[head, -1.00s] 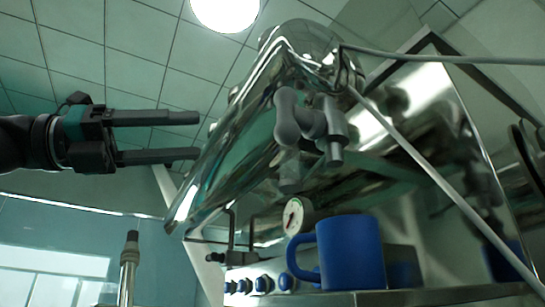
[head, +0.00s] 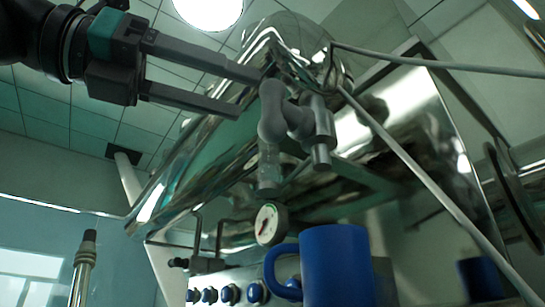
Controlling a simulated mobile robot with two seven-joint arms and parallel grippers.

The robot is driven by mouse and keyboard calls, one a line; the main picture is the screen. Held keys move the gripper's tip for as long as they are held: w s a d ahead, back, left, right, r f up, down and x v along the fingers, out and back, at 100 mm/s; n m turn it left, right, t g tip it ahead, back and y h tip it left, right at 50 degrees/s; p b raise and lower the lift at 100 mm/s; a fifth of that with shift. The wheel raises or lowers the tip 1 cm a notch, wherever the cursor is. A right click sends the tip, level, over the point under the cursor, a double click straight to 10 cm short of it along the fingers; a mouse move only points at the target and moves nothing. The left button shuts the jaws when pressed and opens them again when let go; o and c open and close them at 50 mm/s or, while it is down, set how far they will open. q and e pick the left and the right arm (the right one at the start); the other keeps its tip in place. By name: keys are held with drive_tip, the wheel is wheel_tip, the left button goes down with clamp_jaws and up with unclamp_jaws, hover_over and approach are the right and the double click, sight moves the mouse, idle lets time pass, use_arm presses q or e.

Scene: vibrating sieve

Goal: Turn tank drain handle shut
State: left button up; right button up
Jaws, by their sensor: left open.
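The drain valve with its grey handle (head: 271,112) hangs from the front of the shiny metal tank (head: 215,160), a little right of the middle of the head view. A short grey spout (head: 321,150) is beside it. My left gripper (head: 252,93) is open, reaching in from the upper left. Its fingers point right toward the handle. The upper fingertip appears close to the top of the handle; I cannot tell whether they touch. Nothing is between the fingers. My right gripper is not in view.
A blue mug (head: 338,268) stands below the valve on the machine. A round gauge (head: 270,224) and several blue knobs (head: 229,295) are under the tank. Thin grey bars (head: 430,183) cross the right side. A metal post (head: 84,270) stands at lower left.

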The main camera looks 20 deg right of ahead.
sight(272, 141)
use_arm(q)
drive_tip(key=d, duration=0.4)
drive_tip(key=w+d+p, duration=0.1)
drive_tip(key=shift+d, duration=0.4)
drive_tip(key=shift+c, duration=0.3)
clamp_jaws()
